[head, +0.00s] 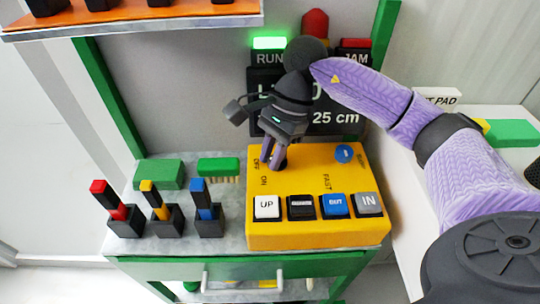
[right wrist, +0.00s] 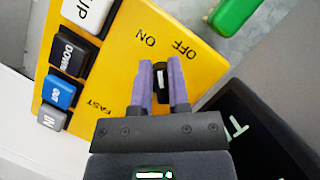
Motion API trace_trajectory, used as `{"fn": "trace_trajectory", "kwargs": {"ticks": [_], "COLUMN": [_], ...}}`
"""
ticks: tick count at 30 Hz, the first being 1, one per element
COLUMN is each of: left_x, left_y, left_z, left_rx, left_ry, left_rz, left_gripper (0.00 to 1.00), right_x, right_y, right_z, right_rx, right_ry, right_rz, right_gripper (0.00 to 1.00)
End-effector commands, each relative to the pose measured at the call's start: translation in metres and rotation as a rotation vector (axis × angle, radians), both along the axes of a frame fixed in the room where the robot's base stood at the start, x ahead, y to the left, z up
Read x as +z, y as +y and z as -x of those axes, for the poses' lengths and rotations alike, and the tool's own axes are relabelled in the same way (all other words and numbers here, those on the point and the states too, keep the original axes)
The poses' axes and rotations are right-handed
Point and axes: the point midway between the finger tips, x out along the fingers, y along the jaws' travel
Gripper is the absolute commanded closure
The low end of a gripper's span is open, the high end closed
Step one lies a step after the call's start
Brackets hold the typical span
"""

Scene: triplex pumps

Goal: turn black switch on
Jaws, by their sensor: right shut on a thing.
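A yellow control box (head: 318,226) stands on a grey bench top, with OFF and ON printed near its back left corner. The black switch (right wrist: 160,74) stands beside these words, between the purple fingers of my right gripper (right wrist: 160,66). The gripper (head: 273,164) comes down on the box from above, shut on the switch. In the head view the fingers mostly hide the switch, and I cannot tell which way it leans. My left gripper is not in view.
The box also carries UP, black, blue OUT and grey IN buttons (head: 369,203) along its front and a blue knob (head: 344,153). Red, yellow and blue levers (head: 204,208) stand to its left. A dark display (head: 340,118) and a lit green RUN lamp (head: 269,43) are behind.

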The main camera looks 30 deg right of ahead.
Motion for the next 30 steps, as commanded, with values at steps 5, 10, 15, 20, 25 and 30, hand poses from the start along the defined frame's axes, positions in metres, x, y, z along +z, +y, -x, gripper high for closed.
{"fn": "trace_trajectory", "kwargs": {"ticks": [5, 10, 15, 20, 25, 30], "left_x": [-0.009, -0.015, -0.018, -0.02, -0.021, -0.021], "left_y": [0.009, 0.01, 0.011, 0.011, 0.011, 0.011], "left_z": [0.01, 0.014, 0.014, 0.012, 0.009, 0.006], "left_rx": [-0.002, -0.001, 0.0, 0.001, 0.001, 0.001], "left_ry": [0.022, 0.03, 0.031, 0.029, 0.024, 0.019], "left_rz": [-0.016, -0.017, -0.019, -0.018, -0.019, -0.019], "left_gripper": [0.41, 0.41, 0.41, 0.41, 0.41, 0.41], "right_x": [-0.001, -0.001, 0.0, 0.0, 0.001, 0.001], "right_y": [0.0, -0.001, -0.001, -0.002, -0.002, -0.002], "right_z": [0.001, 0.002, 0.003, 0.004, 0.004, 0.004], "right_rx": [0.132, 0.229, 0.294, 0.328, 0.342, 0.343], "right_ry": [-0.004, -0.003, -0.003, -0.002, -0.003, -0.003], "right_rz": [-0.001, 0.0, 0.0, 0.0, 0.0, 0.0], "right_gripper": [1.0, 1.0, 1.0, 1.0, 1.0, 1.0]}}
